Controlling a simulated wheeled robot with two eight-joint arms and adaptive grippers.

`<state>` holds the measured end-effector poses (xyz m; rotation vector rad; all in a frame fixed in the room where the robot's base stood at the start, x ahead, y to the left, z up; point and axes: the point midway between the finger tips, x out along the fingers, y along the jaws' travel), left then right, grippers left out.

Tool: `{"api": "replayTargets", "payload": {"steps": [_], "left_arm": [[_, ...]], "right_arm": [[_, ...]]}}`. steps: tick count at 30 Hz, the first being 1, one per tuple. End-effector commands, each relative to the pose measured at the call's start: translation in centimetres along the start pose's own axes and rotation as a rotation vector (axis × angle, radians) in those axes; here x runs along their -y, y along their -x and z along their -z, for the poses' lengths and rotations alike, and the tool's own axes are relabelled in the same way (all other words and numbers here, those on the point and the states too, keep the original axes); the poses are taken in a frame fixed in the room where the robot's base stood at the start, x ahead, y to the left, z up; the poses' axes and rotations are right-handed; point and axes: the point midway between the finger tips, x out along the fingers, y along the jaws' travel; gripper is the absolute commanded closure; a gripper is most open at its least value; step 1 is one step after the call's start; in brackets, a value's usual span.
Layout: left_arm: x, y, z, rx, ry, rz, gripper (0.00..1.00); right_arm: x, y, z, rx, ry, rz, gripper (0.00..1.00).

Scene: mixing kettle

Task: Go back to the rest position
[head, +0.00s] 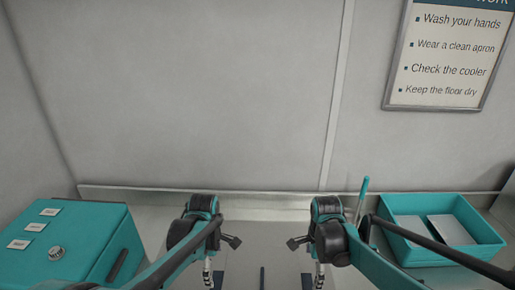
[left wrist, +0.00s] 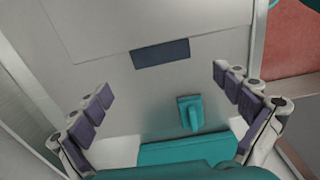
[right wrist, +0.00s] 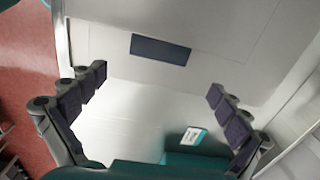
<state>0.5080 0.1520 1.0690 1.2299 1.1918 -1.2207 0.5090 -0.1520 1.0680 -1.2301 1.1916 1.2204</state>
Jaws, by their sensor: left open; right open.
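My left gripper (left wrist: 163,85) is open and empty, its two dark-padded fingers spread wide in the left wrist view. My right gripper (right wrist: 158,84) is open and empty in the same way in the right wrist view. In the head view both arms reach forward side by side over the counter at the bottom middle, with their wrists bent down. Their fingers are mostly cut off by the lower edge there. Neither gripper touches anything that I can see.
A teal box (head: 60,240) with white labels and a knob stands at the left. A teal bin (head: 459,257) with pale flat pieces inside stands at the right. A thin teal upright (head: 363,187) rises beside my right arm. The grey wall (head: 190,90) closes the back.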

Motion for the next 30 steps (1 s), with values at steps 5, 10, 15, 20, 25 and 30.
{"api": "replayTargets", "payload": {"steps": [5, 10, 15, 20, 25, 30], "left_arm": [[2.5, 0.8, 0.5, -0.008, -0.219, -0.087, 0.00], [6.6, 1.3, 1.1, -0.069, -0.591, -0.231, 0.00], [10.6, 0.5, 1.7, -0.194, -0.966, -0.359, 0.00], [13.6, -1.1, 2.0, -0.339, -1.261, -0.435, 0.00], [15.1, -2.3, 2.3, -0.451, -1.444, -0.467, 0.00], [15.5, -2.5, 2.3, -0.486, -1.497, -0.473, 0.00]], "right_arm": [[-2.5, 0.8, 0.5, -0.008, 0.219, 0.087, 0.00], [-6.6, 1.4, 1.1, -0.069, 0.591, 0.231, 0.00], [-10.7, 0.6, 1.7, -0.193, 0.966, 0.359, 0.00], [-13.6, -1.0, 2.1, -0.339, 1.261, 0.435, 0.00], [-15.2, -2.2, 2.3, -0.451, 1.444, 0.467, 0.00], [-15.5, -2.4, 2.3, -0.486, 1.497, 0.472, 0.00]]}}
